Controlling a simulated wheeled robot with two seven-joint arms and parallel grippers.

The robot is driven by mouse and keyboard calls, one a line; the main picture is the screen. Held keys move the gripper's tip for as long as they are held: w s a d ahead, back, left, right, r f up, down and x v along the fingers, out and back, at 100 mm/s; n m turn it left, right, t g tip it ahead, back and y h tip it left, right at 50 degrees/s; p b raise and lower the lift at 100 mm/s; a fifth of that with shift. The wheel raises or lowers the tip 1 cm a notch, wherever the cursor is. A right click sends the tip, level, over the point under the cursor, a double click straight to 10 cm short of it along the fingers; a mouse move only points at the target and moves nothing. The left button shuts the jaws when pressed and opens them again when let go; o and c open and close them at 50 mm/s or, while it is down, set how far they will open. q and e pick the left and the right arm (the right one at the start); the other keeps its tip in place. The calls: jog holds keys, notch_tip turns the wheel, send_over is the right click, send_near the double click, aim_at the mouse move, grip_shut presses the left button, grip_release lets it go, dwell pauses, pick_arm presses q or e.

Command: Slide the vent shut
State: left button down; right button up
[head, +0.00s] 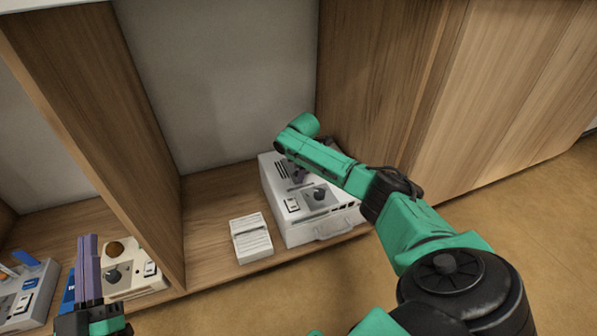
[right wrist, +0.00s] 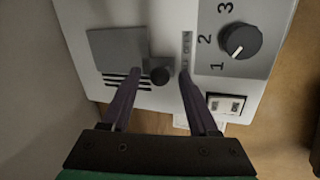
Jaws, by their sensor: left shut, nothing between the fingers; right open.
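The vent is on top of a white device (head: 280,205) in the cabinet bay. In the head view my right arm hides most of that gripper. My left gripper (head: 88,240) is shut and empty at the lower left.
The device also carries a numbered dial (right wrist: 233,41), a rocker switch (right wrist: 226,104) and a front handle (head: 334,230). A small white slatted box (head: 251,238) stands to its left. Wooden partitions (head: 110,130) bound the bay. Other devices (head: 140,275) sit in the left bay.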

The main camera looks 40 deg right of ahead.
grip_shut()
dwell(1.4)
